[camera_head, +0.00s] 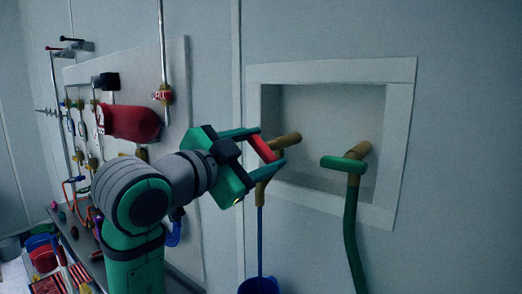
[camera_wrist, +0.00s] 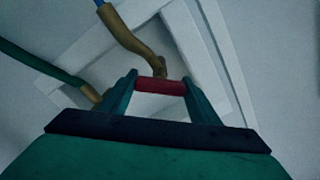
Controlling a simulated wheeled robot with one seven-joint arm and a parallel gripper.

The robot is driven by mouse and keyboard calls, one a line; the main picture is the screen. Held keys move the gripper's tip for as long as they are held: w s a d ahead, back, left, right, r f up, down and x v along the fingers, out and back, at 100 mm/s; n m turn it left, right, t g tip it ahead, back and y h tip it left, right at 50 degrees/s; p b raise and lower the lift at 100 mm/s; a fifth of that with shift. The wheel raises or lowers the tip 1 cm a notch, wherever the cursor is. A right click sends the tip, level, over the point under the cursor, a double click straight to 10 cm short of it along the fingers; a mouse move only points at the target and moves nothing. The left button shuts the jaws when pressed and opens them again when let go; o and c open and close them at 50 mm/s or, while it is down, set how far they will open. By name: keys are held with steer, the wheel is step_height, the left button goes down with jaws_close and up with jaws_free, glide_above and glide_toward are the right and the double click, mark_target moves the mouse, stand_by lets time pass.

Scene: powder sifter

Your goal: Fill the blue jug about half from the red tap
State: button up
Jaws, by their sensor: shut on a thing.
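The red tap's brass body (camera_head: 287,140) comes out of a wall recess, with its spout turned down. My gripper (camera_head: 268,147) is shut on its red handle (camera_head: 262,148); the wrist view shows the red handle (camera_wrist: 160,86) held between both fingertips. A thin blue stream (camera_head: 260,240) runs straight down from the spout toward the blue jug (camera_head: 258,286). The jug is at the bottom edge of the head view, below the spout and partly cut off. The level inside it cannot be seen. In the wrist view the brass spout (camera_wrist: 130,42) has blue at its end.
A second tap with a green handle (camera_head: 343,164) stands to the right, with a green hose (camera_head: 351,235) hanging down. The white recess frame (camera_head: 400,140) surrounds both. At left, a wall board (camera_head: 180,80) carries pipes and a red tank (camera_head: 132,122), above a cluttered shelf.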

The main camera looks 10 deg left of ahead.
steer(key=shift+n, duration=0.3)
steer(key=n, duration=0.3)
steer(key=shift+n, duration=2.2)
steer(key=o, duration=1)
steer(key=shift+o, duration=0.2)
steer(key=shift+s+a, duration=0.1)
steer(key=shift+s, duration=0.05)
steer(key=v, duration=1)
steer(key=shift+s, duration=0.25)
steer(key=shift+a+f, duration=0.1)
steer(key=shift+a, duration=0.05)
